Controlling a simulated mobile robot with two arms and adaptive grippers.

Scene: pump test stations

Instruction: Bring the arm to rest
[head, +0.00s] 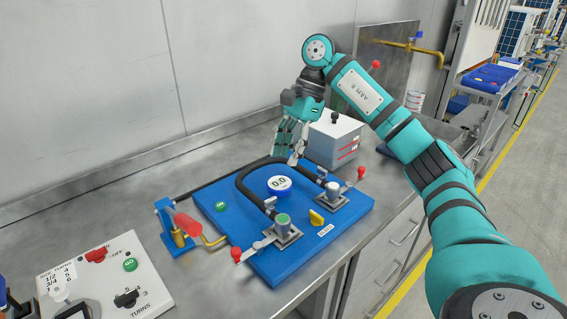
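My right arm comes in from the lower right, rises to a bent elbow and hangs its gripper over the back of the blue pump board. The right gripper (289,157) points down with its fingers apart and nothing seen between them. It appears above the board's rear edge, in front of the grey box; its exact height is hard to tell. The blue board (277,265) carries a round gauge reading 0.0 (279,184), a black hose (243,187), two clamps with red-tipped levers (283,232) and a yellow knob (316,217). My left gripper is not seen.
A grey box (334,142) stands behind the board. A control panel (105,277) with switches lies at lower left. The wall (90,80) runs behind the bench. Bare bench top lies left of the board.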

